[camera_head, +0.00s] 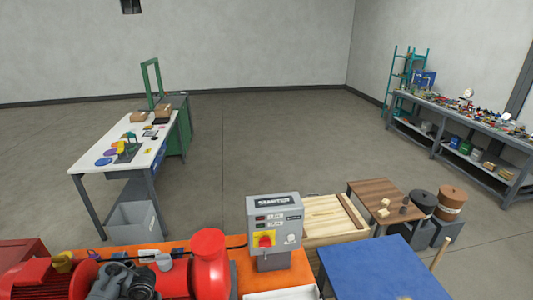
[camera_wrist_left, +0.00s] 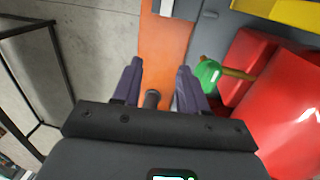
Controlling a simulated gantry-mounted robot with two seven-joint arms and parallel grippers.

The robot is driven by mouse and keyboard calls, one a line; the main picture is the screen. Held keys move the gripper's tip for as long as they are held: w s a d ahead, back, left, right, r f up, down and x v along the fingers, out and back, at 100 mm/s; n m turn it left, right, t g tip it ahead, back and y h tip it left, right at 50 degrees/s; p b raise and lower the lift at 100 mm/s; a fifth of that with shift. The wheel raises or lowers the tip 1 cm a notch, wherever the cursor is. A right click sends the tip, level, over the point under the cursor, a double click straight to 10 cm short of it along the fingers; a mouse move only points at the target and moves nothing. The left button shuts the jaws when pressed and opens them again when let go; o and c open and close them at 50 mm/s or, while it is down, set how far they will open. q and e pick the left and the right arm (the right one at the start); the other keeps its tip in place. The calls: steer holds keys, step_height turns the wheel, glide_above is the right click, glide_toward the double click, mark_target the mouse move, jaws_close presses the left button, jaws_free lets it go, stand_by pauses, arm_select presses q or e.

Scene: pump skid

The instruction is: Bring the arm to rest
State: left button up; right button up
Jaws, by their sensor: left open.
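My left gripper (camera_wrist_left: 160,68) shows in the left wrist view with its two dark fingers spread apart. The gap between the fingers holds nothing gripped. Behind the gap lies an orange surface (camera_wrist_left: 165,45), and a short dark cylinder (camera_wrist_left: 151,98) shows low between the fingers; I cannot tell its distance. A green round part with a brown stem (camera_wrist_left: 209,73) is just right of the right finger, and contact cannot be told. I cannot make out either gripper in the head view. My right gripper is not in view.
The head view shows the red pump (camera_head: 209,262) and a grey starter box (camera_head: 273,222) on the orange skid (camera_head: 130,251). A blue-topped table (camera_head: 375,268) stands at right. A white workbench (camera_head: 85,160) and a cluttered bench (camera_head: 460,120) stand farther back, with open floor between.

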arm_select(q)
steer(key=s+d+f+p, duration=0.1)
steer(key=s+d+f, duration=0.45)
steer(key=s, duration=0.45)
steer(key=s+d+f+n+g+p, duration=0.1)
steer(key=s+d+f, duration=0.4)
steer(key=s, duration=0.5)
steer(key=s+d+f+p, duration=0.1)
steer(key=s+d+f, duration=0.3)
steer(key=s+f, duration=0.45)
steer(key=s+d+r+n+t+p, duration=0.1)
steer(key=s+d+r+n+t, duration=0.15)
steer(key=r, duration=0.45)
steer(key=s+d+r+n+t, duration=0.1)
steer(key=s+d+r+n, duration=0.15)
steer(key=r, duration=0.35)
steer(key=w+a+r+n+t, duration=0.1)
steer(key=w+a+r+n, duration=0.1)
steer(key=r, duration=0.7)
steer(key=w+a+r+n+t, duration=0.1)
steer(key=w+r+n, duration=0.3)
steer(key=r, duration=0.5)
steer(key=shift+a+r+n+t, duration=0.25)
steer(key=shift+a+n+t, duration=0.15)
steer(key=shift+n, duration=0.4)
